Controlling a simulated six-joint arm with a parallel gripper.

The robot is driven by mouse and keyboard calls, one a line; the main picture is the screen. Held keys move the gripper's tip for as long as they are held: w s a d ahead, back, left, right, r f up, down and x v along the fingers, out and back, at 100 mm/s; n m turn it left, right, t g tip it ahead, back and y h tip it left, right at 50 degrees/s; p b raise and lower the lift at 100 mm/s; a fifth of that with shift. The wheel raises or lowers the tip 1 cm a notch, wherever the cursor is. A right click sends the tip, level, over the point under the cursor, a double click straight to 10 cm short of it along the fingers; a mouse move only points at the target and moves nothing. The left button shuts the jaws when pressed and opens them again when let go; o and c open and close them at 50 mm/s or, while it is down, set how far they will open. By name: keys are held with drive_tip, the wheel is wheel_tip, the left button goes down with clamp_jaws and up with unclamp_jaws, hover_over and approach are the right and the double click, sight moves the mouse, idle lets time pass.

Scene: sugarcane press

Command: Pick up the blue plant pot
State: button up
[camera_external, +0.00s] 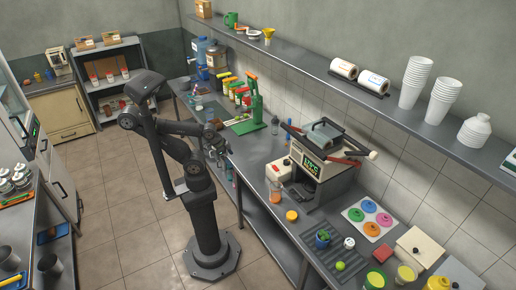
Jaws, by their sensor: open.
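The blue plant pot (322,241) is small, with a green plant in it. It stands on the steel counter at the lower middle right, in front of the press machine. My gripper (222,160) is at the end of my folded arm, left of the counter's middle and well away from the pot. It is small in the picture and its fingers are hard to make out. No object shows in it.
The press machine (317,168) stands on the counter behind the pot. A shelf (400,112) runs above.

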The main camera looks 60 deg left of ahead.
drive_tip(key=w+d+r+m+g+h, duration=0.1)
drive_tip(key=w+d+r+m, duration=0.2)
drive_tip(key=w+d+r, duration=0.55)
drive_tip(key=m+g+h, duration=0.1)
drive_tip(key=m+g, duration=0.2)
drive_tip(key=m, duration=0.6)
hover_over(322, 236)
drive_tip(key=a, duration=0.6)
wheel_tip(322, 236, down, 10)
drive_tip(key=x, duration=1.2)
drive_tip(key=shift+s+d+f, duration=0.1)
drive_tip(key=shift+s+d, duration=0.1)
drive_tip(key=shift+s, duration=0.25)
drive_tip(key=shift+w+x, duration=0.15)
drive_tip(key=shift+x, duration=1.2)
drive_tip(key=shift+w+x, duration=0.1)
drive_tip(key=shift+x, duration=1.25)
drive_tip(key=shift+a, duration=0.1)
